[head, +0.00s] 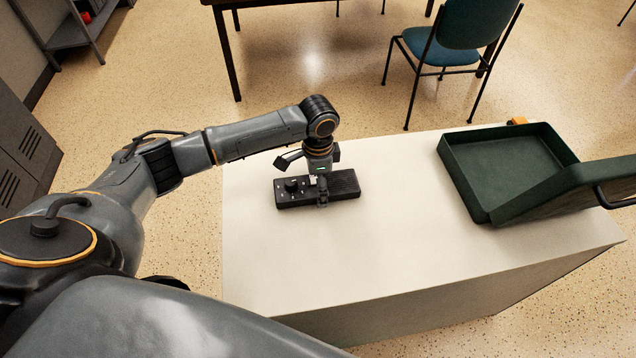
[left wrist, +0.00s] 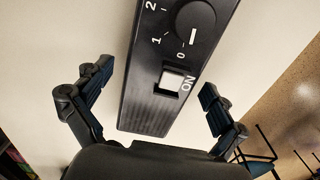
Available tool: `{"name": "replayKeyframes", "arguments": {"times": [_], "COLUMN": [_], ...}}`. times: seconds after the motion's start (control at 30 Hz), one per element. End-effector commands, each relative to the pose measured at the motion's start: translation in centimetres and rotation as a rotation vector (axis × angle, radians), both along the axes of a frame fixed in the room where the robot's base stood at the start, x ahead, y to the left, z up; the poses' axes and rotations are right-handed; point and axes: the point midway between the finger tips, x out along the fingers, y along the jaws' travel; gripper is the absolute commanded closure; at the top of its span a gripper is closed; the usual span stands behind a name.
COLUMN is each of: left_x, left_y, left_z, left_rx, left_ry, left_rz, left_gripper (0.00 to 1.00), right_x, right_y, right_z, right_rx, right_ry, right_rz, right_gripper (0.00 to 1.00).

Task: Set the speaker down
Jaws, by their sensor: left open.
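The speaker (head: 345,184) is a long flat black box with a knob. It lies on the white counter top (head: 300,255), left of the counter's middle. My left gripper (head: 318,190) is directly over it, pointing down. In the left wrist view the speaker (left wrist: 150,108) shows a dial marked 0, 1, 2, a switch marked ON and a ribbed grille. The left gripper (left wrist: 155,112) is open there, with one finger on each side of the speaker and a visible gap to both. My right gripper is not in view.
An open dark green case (head: 510,165) stands at the counter's right end, its lid (head: 575,190) tilted to the right. An orange item (head: 517,121) is behind it. A blue chair (head: 470,30) and a dark table (head: 225,45) stand beyond the counter. The counter's front is clear.

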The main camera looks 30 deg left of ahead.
Motion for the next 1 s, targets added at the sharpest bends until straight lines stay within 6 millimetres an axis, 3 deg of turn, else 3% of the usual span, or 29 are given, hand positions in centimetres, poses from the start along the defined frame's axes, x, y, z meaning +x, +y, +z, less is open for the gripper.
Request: {"name": "replayKeyframes", "arguments": {"times": [0.17,0.4,0.6,0.8,1.0], "left_x": [0.1,0.2,0.1,0.0,0.0], "left_y": [0.0,0.0,0.0,0.0,0.0], "left_z": [2.2,7.5,10.8,12.1,12.1], "left_rx": [-0.001,-0.002,-0.002,0.0,-0.001], "left_ry": [-0.004,-0.005,-0.003,-0.001,-0.001], "left_rz": [0.001,0.0,0.0,0.0,0.001], "left_gripper": [0.04,0.04,0.04,0.04,0.04], "right_x": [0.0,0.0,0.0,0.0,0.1], "right_y": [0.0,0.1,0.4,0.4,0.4], "right_z": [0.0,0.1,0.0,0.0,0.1], "right_rx": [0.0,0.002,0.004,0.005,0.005], "right_ry": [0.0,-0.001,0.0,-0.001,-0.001], "right_rz": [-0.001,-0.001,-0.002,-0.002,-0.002], "right_gripper": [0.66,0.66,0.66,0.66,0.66]}}
